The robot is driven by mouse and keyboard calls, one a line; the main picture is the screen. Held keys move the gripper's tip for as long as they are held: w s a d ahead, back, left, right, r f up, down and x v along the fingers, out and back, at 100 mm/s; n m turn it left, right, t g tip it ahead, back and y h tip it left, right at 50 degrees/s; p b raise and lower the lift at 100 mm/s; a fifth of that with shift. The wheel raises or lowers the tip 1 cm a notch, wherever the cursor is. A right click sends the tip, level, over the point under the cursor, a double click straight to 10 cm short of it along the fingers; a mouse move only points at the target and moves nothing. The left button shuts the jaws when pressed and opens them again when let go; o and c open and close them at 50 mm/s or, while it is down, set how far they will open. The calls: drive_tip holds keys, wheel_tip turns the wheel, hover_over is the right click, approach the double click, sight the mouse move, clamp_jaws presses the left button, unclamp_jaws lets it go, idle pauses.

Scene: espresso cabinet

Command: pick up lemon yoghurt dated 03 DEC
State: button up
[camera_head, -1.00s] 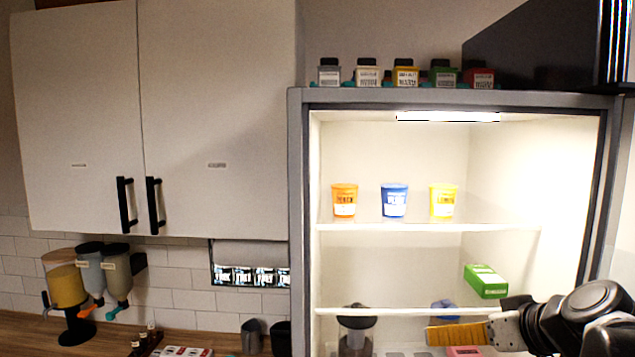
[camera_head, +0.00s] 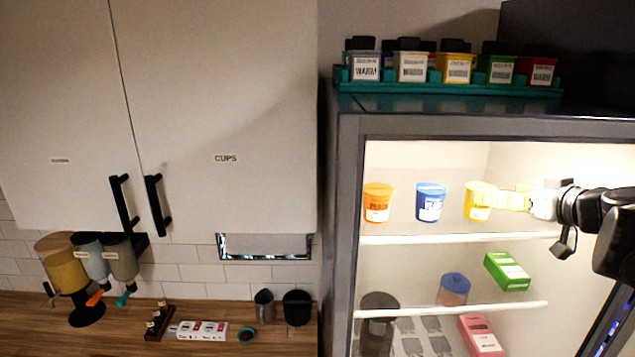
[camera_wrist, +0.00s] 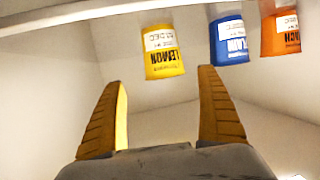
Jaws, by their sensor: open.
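The yellow lemon yoghurt cup (camera_head: 479,203) stands upright on the upper glass shelf of the lit cabinet, rightmost of three cups. My gripper (camera_head: 508,198) reaches in from the right at cup height. In the wrist view my gripper (camera_wrist: 161,76) has its two yellow fingers wide apart and empty. The cup lies just beyond the fingertips, between them in the picture; no contact shows.
A blue cup (camera_head: 431,203) and an orange cup (camera_head: 378,203) stand left of the lemon cup. The upper shelf (camera_head: 450,238) has free room in front. A green box (camera_head: 507,271), a pink box (camera_head: 481,336) and a blue-lidded jar (camera_head: 453,290) are below.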

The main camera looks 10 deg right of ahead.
sight(482, 188)
drive_tip(key=shift+w+a+f, duration=0.1)
drive_tip(key=shift+w+a, duration=0.05)
drive_tip(key=shift+w, duration=0.3)
drive_tip(key=p+x, duration=0.1)
drive_tip(key=x, duration=0.3)
drive_tip(key=shift+w+a+f+p, duration=0.2)
drive_tip(key=shift+w+p, duration=0.1)
drive_tip(key=shift+w, duration=0.05)
drive_tip(key=shift+s+a, duration=0.1)
drive_tip(key=shift+s, duration=0.15)
drive_tip(key=shift+c, duration=0.2)
drive_tip(key=c, duration=1.3)
